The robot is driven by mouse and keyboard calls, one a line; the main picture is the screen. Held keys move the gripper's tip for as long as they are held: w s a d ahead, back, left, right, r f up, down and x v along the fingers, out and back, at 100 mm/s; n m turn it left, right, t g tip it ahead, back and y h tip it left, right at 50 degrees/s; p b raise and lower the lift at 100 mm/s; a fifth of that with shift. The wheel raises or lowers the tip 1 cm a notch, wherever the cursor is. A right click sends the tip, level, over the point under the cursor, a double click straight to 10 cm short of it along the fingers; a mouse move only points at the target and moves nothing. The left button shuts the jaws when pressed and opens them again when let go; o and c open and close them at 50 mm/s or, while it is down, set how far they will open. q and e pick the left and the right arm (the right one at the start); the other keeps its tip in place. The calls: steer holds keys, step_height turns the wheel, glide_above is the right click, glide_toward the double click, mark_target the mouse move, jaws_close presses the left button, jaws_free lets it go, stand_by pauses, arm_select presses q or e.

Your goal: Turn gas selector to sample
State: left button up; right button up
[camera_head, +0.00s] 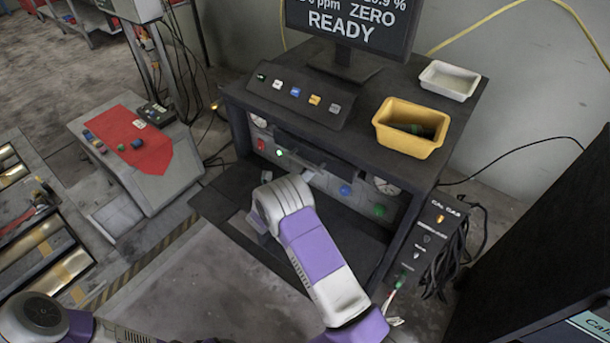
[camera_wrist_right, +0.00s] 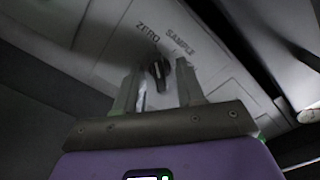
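The gas selector is a small black knob (camera_wrist_right: 158,75) on a light grey panel in the right wrist view. The labels ZERO and SAMPLE sit beyond it, with a third label partly hidden by a finger. I cannot tell for sure which label the knob points to. My right gripper (camera_wrist_right: 158,68) is open, with its two fingers apart on either side of the knob; contact is not clear. In the head view my right arm reaches to the cabinet front and hides its fingertips and the selector. Of my left arm only a part shows at lower left; its gripper is out of view.
The analyser cabinet (camera_head: 410,178) carries a monitor (camera_head: 352,28) reading READY, a button box (camera_head: 298,95), a yellow bin (camera_head: 412,128) and a white tray (camera_head: 449,80). A CAL GAS box (camera_head: 432,240) with cables stands at its right. A grey pedestal (camera_head: 140,160) stands left.

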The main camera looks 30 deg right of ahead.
steer(key=shift+d, duration=0.1)
steer(key=shift+w, duration=0.1)
jaws_close()
steer(key=shift+m, duration=0.3)
steer(key=m+b, duration=0.2)
steer(key=m, duration=0.1)
steer(key=shift+f+m, duration=0.1)
steer(key=shift+m, duration=0.3)
steer(key=m+b, duration=0.2)
steer(key=m, duration=0.3)
steer(key=shift+b, duration=0.3)
steer(key=shift+m, duration=0.3)
jaws_free()
